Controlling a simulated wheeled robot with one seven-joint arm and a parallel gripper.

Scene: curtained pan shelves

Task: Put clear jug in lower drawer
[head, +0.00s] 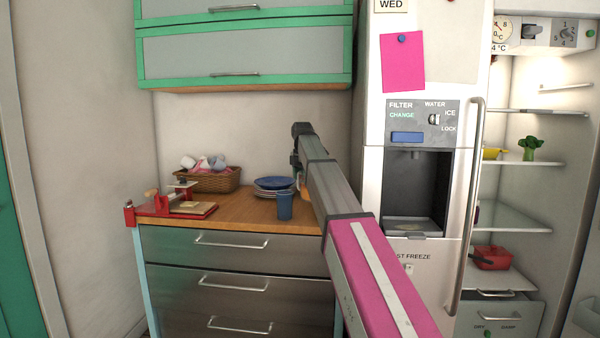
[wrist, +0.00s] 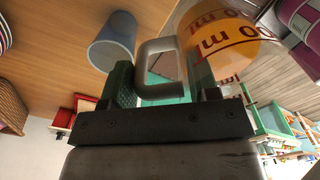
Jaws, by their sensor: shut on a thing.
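The clear jug (wrist: 228,42), with orange and red "ml" markings, shows at the upper right of the wrist view. My gripper (wrist: 165,88) is shut on its pale handle. In the head view my arm hides most of the jug and gripper; only an orange-tinted sliver (head: 304,188) shows beside the arm, above the counter's right end. Below the counter are steel drawers: an upper drawer (head: 180,243), a middle drawer (head: 180,284) and a lower drawer (head: 180,321) at the picture's bottom edge. All look shut.
A blue cup (head: 284,207) and stacked plates (head: 273,184) stand close left of the jug; the cup also shows in the wrist view (wrist: 113,42). A basket (head: 212,181) and red-edged board (head: 180,209) lie farther left. The fridge (head: 425,60) stands right, its compartment open.

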